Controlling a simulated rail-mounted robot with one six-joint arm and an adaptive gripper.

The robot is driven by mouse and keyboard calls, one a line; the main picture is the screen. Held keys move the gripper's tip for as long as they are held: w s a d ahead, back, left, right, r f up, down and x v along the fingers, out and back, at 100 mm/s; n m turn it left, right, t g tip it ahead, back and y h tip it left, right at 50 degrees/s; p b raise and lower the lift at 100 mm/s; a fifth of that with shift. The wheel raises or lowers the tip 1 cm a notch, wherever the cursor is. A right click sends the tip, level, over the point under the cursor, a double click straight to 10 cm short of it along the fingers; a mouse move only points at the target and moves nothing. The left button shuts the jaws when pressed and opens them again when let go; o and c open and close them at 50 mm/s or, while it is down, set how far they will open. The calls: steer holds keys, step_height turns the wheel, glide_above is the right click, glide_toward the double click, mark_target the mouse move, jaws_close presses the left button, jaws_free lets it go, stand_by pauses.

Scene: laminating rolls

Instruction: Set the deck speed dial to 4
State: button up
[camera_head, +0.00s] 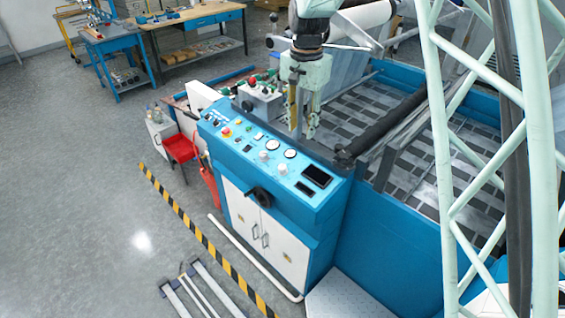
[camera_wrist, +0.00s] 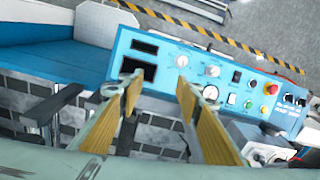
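The blue control panel (camera_head: 240,140) stands in the middle of the head view and crosses the wrist view (camera_wrist: 150,45). It carries two white knobs, one farther left (camera_head: 264,155) and one farther right (camera_head: 282,168). They also show in the wrist view, as one knob (camera_wrist: 182,61) and another knob (camera_wrist: 212,71). Their labels and settings are too small to read, so I cannot tell which is the deck speed dial. My gripper (camera_head: 303,130) hangs beyond the panel's back edge, apart from both knobs. In the wrist view its fingers (camera_wrist: 158,85) are spread and empty.
Two round gauges (camera_head: 273,144) (camera_head: 290,153), a dark screen (camera_head: 317,175) and a red button (camera_head: 226,132) share the panel. A grey switch box (camera_head: 262,103) stands behind it. A dark roller (camera_head: 400,118) and the patterned deck (camera_head: 350,110) lie to the right. Open floor is left.

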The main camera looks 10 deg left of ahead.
steer(key=p, duration=0.2)
glide_above(283, 166)
step_height(283, 166, down, 7)
steer(key=shift+a+r+m, duration=0.1)
steer(key=shift+m, duration=0.2)
steer(key=shift+f+p, duration=0.7)
steer(key=shift+f, duration=6.15)
steer(key=shift+c, duration=0.7)
steer(key=c, duration=0.7)
